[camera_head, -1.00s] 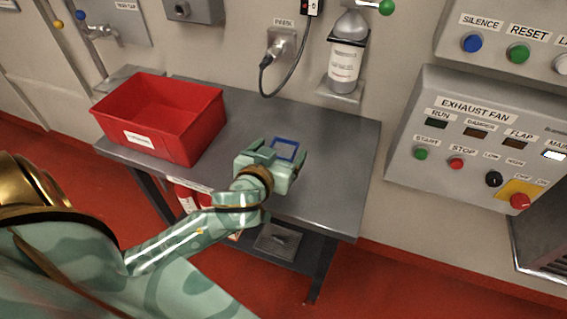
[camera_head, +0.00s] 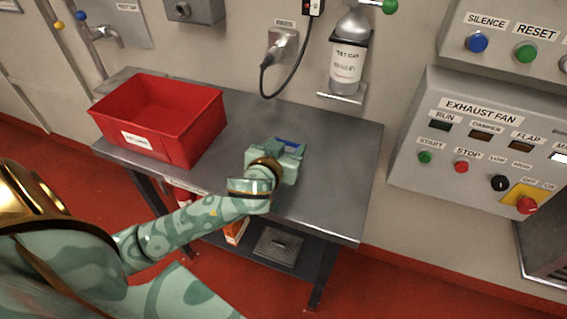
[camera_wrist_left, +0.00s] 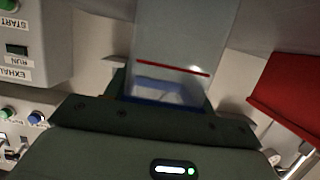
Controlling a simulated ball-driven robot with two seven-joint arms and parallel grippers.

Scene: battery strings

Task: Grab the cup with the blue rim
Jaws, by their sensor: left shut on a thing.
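The cup with the blue rim (camera_head: 289,143) is over the grey bench, mostly hidden behind my left gripper in the head view; only part of its squarish blue rim shows. My left gripper (camera_head: 283,150) is shut on the cup. In the left wrist view the cup (camera_wrist_left: 180,42) is pale and see-through, with a red line around it and its blue rim close to the jaws (camera_wrist_left: 165,108). I cannot tell whether the cup's base touches the bench. My right gripper is not in view.
A red bin (camera_head: 195,130) stands at the left end of the grey bench (camera_head: 335,175). A gas bottle (camera_head: 348,62) and a plugged-in black cable (camera_head: 292,78) are on the wall behind. The bench's right part is clear. A control panel (camera_head: 480,140) is at the right.

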